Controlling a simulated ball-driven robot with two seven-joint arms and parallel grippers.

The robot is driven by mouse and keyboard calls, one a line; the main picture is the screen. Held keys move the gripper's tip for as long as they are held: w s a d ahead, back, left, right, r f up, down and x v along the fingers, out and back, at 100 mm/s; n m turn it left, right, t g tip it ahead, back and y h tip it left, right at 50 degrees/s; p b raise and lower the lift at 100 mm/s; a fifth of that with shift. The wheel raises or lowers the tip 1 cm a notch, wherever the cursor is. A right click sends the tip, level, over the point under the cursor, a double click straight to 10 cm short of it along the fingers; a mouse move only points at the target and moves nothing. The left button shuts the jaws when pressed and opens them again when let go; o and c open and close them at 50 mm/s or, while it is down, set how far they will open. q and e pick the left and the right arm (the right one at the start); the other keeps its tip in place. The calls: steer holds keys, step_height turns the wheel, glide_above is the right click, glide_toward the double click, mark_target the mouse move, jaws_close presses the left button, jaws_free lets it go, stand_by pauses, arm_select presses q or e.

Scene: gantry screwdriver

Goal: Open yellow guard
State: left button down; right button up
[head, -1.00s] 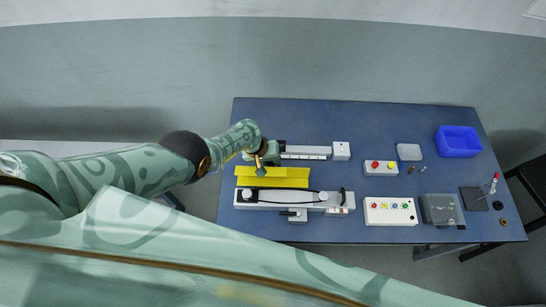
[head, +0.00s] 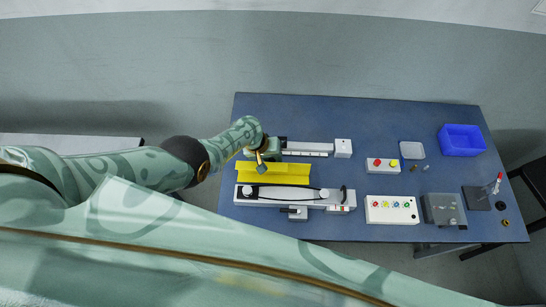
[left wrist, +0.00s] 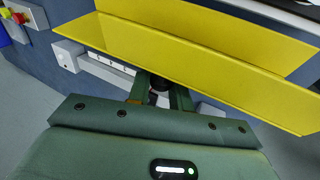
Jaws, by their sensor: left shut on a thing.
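The yellow guard (head: 288,173) is a long bent sheet behind the white belt unit (head: 262,203) on the blue table. It fills the upper part of the left wrist view (left wrist: 205,62) as two long faces meeting at a fold. My left gripper (head: 262,158) is at the guard's back side, left of its middle. In the left wrist view its fingers (left wrist: 158,97) are shut around a small dark part at the guard's edge, mostly hidden. The dark belt shows uncovered in front of the guard. My right gripper is out of view.
A white rail unit (head: 310,149) lies behind the guard. To the right are a two-button box (head: 383,165), a several-button box (head: 392,210), a clear-lidded box (head: 443,210) and a blue bin (head: 460,141). The table's left edge is close to my arm.

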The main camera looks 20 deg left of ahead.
arm_select(q)
steer(key=c, duration=1.3)
jaws_free()
steer(key=shift+s+f, duration=0.1)
steer(key=p+v, duration=1.4)
steer(key=v, duration=0.2)
steer(key=shift+a, duration=0.2)
steer(key=shift+s, duration=0.15)
